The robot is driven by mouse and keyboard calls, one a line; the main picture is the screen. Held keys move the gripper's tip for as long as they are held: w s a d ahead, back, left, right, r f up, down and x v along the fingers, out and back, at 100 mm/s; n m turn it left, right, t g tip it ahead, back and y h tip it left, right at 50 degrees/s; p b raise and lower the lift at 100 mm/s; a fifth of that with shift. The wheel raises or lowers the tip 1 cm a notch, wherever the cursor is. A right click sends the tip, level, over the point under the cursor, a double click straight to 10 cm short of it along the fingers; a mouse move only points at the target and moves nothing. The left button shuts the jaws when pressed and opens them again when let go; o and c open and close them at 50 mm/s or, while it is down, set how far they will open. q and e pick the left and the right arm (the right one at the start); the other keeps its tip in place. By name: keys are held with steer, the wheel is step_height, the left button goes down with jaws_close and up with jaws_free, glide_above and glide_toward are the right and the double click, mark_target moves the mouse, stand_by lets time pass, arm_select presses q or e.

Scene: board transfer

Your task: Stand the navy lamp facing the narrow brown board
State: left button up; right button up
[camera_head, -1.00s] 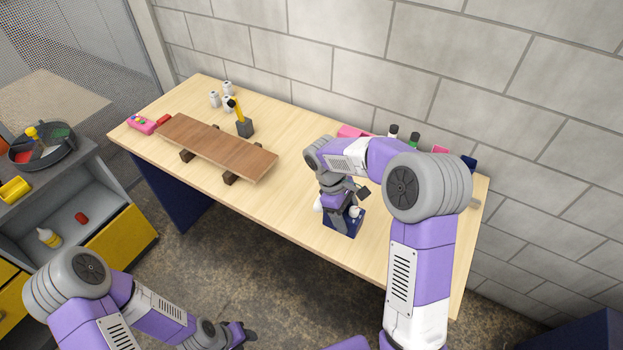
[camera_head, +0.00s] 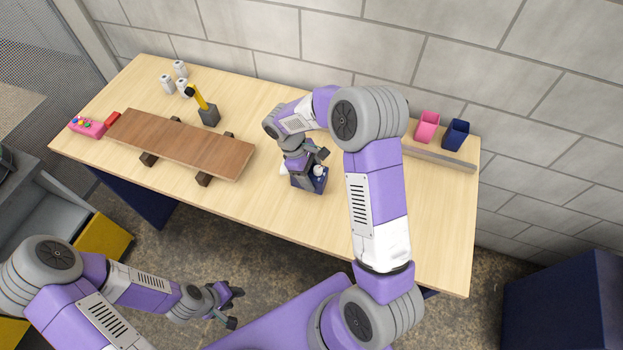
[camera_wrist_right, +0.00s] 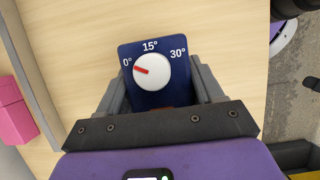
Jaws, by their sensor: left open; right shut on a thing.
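The navy lamp (camera_head: 320,184) is a navy block with a white dial, held by my right gripper (camera_head: 301,163) over the right half of the table. In the right wrist view the gripper (camera_wrist_right: 160,98) has its two grey fingers on either side of the navy panel (camera_wrist_right: 130,54). The dial's red mark points near 0°. Whether the lamp's underside touches the table is hidden. The narrow brown board (camera_head: 185,143) lies on dark supports on the table's left half, apart from the lamp. My left gripper (camera_head: 233,306) is open and empty, off the table's front edge.
White canisters (camera_head: 167,84) and a pink tray (camera_head: 87,126) sit to the left. Bare tabletop (camera_head: 262,135) lies between board and lamp.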

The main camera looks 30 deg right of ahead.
steer(key=shift+f, duration=1.5)
steer(key=o, duration=1.2)
steer(key=shift+f, duration=0.15)
steer(key=shift+r, duration=0.2)
steer(key=v, duration=1.2)
steer(key=shift+p, duration=0.35)
